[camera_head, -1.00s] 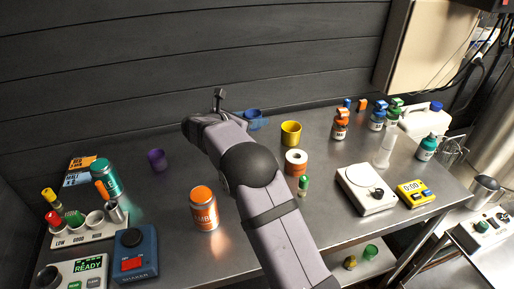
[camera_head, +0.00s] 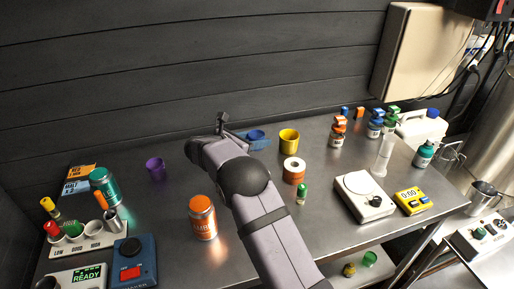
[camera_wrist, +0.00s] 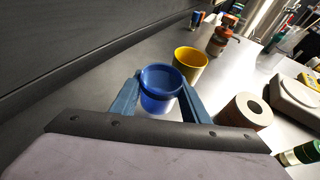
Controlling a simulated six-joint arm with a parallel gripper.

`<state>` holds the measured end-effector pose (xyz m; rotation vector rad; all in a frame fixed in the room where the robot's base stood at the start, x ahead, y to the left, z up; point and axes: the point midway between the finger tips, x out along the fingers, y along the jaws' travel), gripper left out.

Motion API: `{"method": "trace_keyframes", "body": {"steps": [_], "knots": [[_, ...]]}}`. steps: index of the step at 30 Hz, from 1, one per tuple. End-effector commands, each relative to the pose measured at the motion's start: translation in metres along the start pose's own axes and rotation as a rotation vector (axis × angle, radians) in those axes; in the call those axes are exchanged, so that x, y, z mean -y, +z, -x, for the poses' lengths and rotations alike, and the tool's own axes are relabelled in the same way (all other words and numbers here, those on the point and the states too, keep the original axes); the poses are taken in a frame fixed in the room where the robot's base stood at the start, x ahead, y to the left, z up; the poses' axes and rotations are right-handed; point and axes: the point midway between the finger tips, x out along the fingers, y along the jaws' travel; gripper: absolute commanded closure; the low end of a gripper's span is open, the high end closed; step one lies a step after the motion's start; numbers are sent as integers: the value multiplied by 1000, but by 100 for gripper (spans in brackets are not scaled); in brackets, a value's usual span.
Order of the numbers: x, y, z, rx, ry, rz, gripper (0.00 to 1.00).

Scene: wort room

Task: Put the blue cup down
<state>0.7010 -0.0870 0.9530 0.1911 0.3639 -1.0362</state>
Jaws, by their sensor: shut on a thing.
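The blue cup (camera_wrist: 160,86) is upright between the two blue fingers of my gripper (camera_wrist: 159,96) in the wrist view. The fingers are shut on it, one on each side. Its open top faces the camera and looks empty. In the head view the blue cup (camera_head: 257,140) shows partly behind my arm, near the back of the steel bench. I cannot tell whether its base touches the bench top.
A yellow cup (camera_head: 289,140) stands close to the right of the blue cup. A purple cup (camera_head: 155,169) is to the left. An orange can (camera_head: 202,217) stands left of my arm.

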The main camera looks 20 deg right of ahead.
Motion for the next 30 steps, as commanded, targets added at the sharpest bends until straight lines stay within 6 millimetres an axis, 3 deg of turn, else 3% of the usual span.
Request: {"method": "trace_keyframes", "body": {"steps": [13,26,27,29,30], "knots": [[0,-33,-14,0,-1,2,81],[0,-38,-16,0,0,0,81],[0,-37,-15,0,0,0,51],[0,-37,-15,0,0,0,40],[0,-37,-15,0,0,0,40]]}}
